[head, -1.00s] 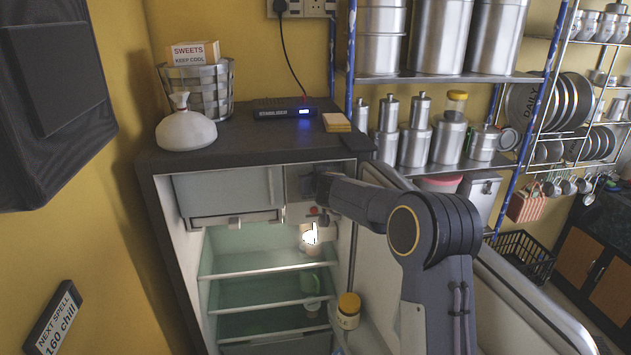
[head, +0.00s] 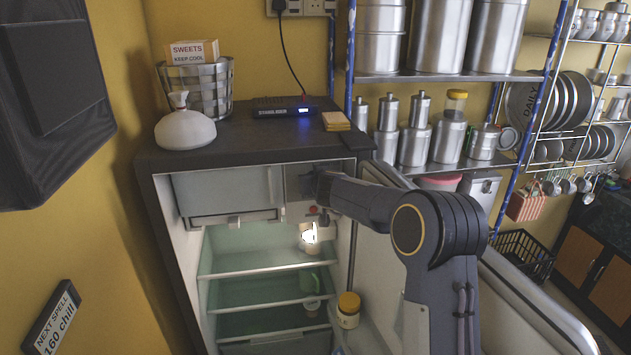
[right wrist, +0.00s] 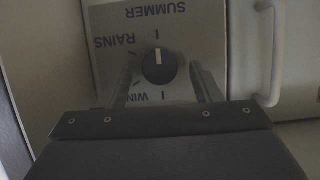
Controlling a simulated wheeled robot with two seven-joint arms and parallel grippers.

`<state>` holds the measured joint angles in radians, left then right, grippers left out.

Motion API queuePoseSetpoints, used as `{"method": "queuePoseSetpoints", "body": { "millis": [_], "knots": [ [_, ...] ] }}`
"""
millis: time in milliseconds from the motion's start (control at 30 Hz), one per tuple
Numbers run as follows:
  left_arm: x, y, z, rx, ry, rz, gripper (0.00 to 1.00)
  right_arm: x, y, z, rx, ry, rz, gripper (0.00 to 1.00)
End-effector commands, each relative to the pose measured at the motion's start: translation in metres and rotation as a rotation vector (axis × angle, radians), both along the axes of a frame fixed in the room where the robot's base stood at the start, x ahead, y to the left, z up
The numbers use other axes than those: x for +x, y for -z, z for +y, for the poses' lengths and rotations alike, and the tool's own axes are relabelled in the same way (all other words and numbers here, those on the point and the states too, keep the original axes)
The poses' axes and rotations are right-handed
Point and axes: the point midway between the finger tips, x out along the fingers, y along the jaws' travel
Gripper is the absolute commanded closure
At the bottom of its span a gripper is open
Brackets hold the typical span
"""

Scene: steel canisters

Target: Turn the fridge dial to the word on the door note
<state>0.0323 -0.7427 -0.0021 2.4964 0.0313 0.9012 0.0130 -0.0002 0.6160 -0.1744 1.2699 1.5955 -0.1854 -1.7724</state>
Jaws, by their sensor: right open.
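The fridge dial (right wrist: 159,66) is a dark round knob on a pale plate in the right wrist view. Its white mark points up in that view, toward the tick by the upside-down word SUMMER (right wrist: 153,9). RAINS (right wrist: 113,42) is at the left and a partly hidden word starting WIN (right wrist: 150,97) is below. My right gripper (right wrist: 163,75) is open, its fingers on either side of the dial with gaps showing. In the head view my right arm hides the dial. A note (head: 53,322) at lower left reads NEXT SPELL, 160 chill. My left gripper is out of view.
The fridge (head: 162,235) stands open, with its door (head: 525,300) swung to the right. Steel canisters (head: 418,135) fill the rack behind.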

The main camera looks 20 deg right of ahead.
Motion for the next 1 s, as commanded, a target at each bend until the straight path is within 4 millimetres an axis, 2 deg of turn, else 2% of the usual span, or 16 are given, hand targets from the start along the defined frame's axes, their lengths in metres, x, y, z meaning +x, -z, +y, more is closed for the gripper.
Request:
{"method": "queuePoseSetpoints", "body": {
  "millis": [200, 400, 567, 1000],
  "knots": [
    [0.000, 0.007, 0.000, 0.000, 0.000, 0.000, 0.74, -0.034, -0.015, 0.009, 0.002, -0.001, -0.004, 0.41],
    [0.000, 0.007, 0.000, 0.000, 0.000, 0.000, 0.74, -0.058, -0.025, 0.015, 0.002, 0.000, -0.002, 0.41],
    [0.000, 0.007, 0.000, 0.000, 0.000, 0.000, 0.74, -0.064, -0.027, 0.016, 0.001, -0.001, 0.000, 0.41],
    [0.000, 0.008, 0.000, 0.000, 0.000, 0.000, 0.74, -0.064, -0.027, 0.016, 0.003, -0.002, -0.003, 0.41]
  ]
}}
